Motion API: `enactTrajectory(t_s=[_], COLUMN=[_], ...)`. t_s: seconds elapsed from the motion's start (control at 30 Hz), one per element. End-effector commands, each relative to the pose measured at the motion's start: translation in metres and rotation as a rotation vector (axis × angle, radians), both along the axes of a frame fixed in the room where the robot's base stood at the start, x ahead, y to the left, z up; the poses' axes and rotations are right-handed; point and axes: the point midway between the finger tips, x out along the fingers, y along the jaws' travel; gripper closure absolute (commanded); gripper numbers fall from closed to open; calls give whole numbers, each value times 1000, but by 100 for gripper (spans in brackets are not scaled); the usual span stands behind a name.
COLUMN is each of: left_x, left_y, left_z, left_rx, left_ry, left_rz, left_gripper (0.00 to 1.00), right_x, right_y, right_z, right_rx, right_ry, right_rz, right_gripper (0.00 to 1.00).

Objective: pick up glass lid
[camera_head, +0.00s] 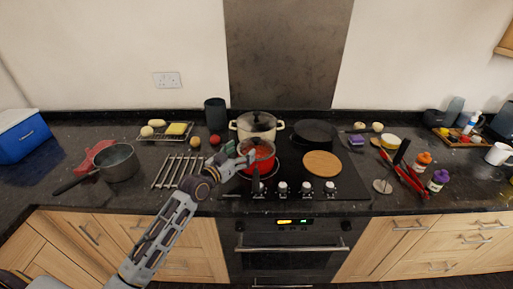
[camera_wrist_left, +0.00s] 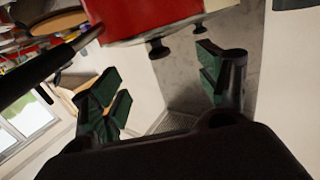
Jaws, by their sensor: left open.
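A glass lid (camera_head: 257,121) appears to sit on the cream pot (camera_head: 257,133) at the back left of the hob. My left gripper (camera_head: 240,154) is open and empty, in front of the cream pot and at the left side of the red pan (camera_head: 260,164). In the left wrist view the two green-padded fingers (camera_wrist_left: 162,97) stand wide apart with nothing between them. The red pan (camera_wrist_left: 140,15) fills the top of that view, with its dark handle at the left. I cannot clearly make out the lid there. My right gripper is not in view.
A black pan (camera_head: 314,131) and a round wooden board (camera_head: 322,164) lie on the right of the hob. A wire rack (camera_head: 178,171) and a grey saucepan (camera_head: 117,162) are to the left. A dark canister (camera_head: 215,113) stands behind. Some counter is clear at the front left.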

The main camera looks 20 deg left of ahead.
Motion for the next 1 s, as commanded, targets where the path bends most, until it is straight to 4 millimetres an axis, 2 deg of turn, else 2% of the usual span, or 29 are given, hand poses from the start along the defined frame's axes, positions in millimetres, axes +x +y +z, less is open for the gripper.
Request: enactTrajectory(t_s=[0.6, 1.0], left_x=[46, 49], left_y=[-15, -16], left_z=[-2, -3], left_rx=[0, 0], left_ry=[-1, 0], left_rz=[0, 0], left_gripper=[25, 25], right_x=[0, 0], right_y=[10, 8], right_z=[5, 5], right_rx=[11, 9], right_ry=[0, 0], right_rz=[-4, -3], right_gripper=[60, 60])
